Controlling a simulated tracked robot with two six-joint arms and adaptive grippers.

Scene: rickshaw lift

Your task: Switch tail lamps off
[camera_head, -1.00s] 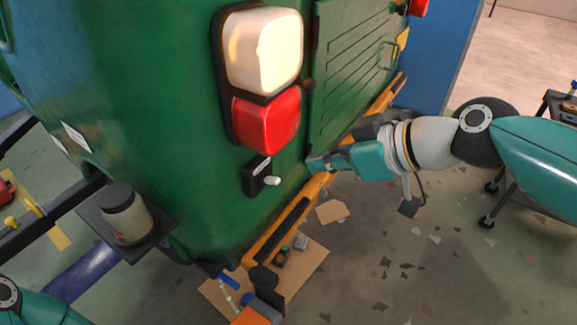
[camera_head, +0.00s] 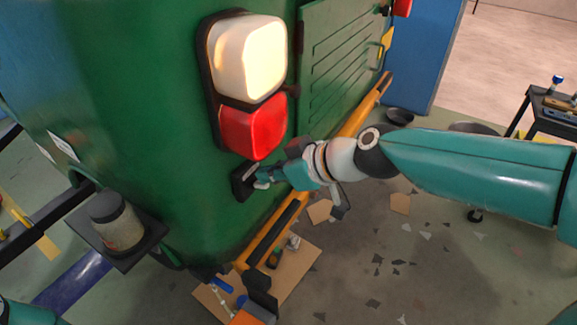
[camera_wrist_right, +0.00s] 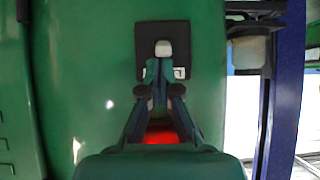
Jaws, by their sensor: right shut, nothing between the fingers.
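A black switch box (camera_head: 243,184) is mounted on the green body below the tail lamps. Its pale lever (camera_wrist_right: 163,48) shows in the right wrist view just beyond my fingertips. My right gripper (camera_head: 262,179) is shut and empty at the box and hides part of the lever in the head view. In the wrist view its fingertips (camera_wrist_right: 163,72) overlap the plate just below the lever; I cannot tell whether they touch it. The red tail lamp (camera_head: 254,127) looks bright, with a pale, glowing lamp (camera_head: 250,57) above it. My left gripper is out of view.
The green rickshaw body (camera_head: 140,110) fills the left and middle. A yellow bumper bar (camera_head: 345,130) runs below my right forearm. A black bracket holds a jar (camera_head: 117,225) at left. Cardboard (camera_head: 292,282) lies on the floor below, and a small table (camera_head: 548,115) stands at right.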

